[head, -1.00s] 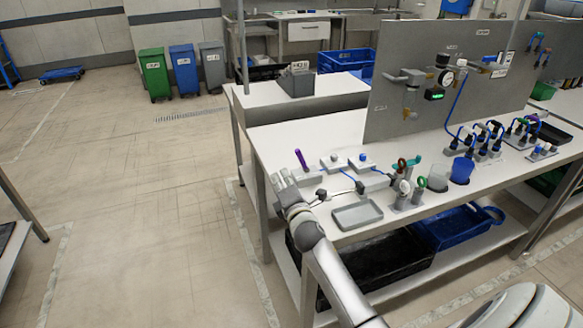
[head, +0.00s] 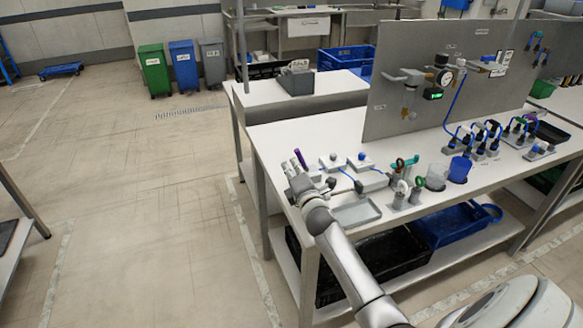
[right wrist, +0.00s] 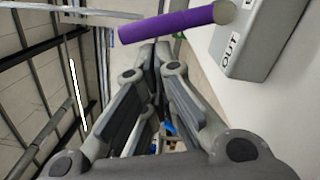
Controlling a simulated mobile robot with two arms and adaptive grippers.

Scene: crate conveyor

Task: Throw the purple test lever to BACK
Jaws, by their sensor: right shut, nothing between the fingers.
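The purple test lever (head: 299,158) stands up at the left end of the workbench, its top leaning slightly left in the head view. In the right wrist view the lever (right wrist: 172,24) crosses the top of the picture, beside a grey housing (right wrist: 252,40) marked OUT. My right gripper (head: 289,164) is just left of the lever in the head view. Its fingers (right wrist: 151,48) are shut and empty, with the tips close to the lever in the picture; I cannot tell whether they touch. The lever's base is partly hidden behind my gripper. My left gripper is not in view.
Small grey boxes with blue buttons (head: 363,161) and a shallow grey tray (head: 357,214) lie right of the lever. A grey upright panel (head: 400,120) backs the bench. The floor left of the bench is clear.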

